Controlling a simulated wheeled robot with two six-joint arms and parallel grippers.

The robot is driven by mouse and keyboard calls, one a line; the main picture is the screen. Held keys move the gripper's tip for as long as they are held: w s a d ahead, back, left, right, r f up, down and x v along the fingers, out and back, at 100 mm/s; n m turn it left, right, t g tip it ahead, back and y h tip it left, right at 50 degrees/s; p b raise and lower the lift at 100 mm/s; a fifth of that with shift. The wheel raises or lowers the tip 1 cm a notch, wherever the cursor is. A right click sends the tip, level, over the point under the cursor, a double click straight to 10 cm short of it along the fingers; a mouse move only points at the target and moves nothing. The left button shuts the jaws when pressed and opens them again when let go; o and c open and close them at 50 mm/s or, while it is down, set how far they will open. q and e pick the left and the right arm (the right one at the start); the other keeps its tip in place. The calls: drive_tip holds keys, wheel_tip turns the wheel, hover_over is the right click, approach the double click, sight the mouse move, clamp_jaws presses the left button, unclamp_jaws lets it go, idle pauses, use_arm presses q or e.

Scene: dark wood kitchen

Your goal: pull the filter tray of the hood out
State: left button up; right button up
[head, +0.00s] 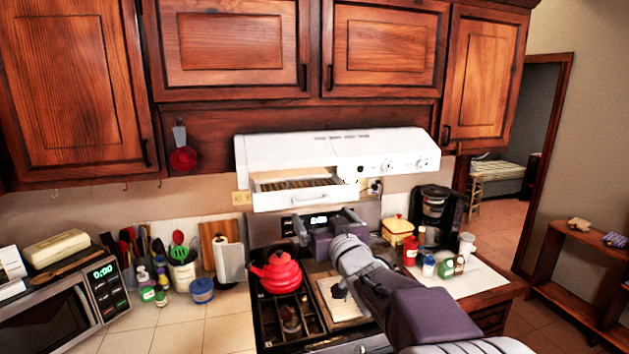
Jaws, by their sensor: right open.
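The white range hood (290,150) hangs under the wooden cabinets. Its filter tray (275,202) stands partly out at the lower left of the hood. The tray has a white front with a small handle, and its brownish inside shows behind the front. My right gripper (322,219) is open and empty, just below the tray front and above the stove. It appears apart from the handle. My right arm comes in from the lower right. My left gripper is not in view.
A red kettle (280,272) stands on the stove (262,325) under the hood, left of my right gripper. A paper towel roll (229,262) and utensils are to the left. A coffee maker (434,213) and several jars stand to the right.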

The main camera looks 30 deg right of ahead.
sight(312, 201)
drive_tip(key=p+x, duration=0.1)
drive_tip(key=x, duration=0.2)
drive_tip(key=p+x, duration=0.3)
drive_tip(key=x, duration=0.2)
drive_tip(key=shift+w+d, duration=0.2)
drive_tip(key=shift+d, duration=0.25)
drive_tip(key=shift+w+p, duration=0.3)
drive_tip(key=shift+w, duration=0.1)
drive_tip(key=shift+f, duration=0.1)
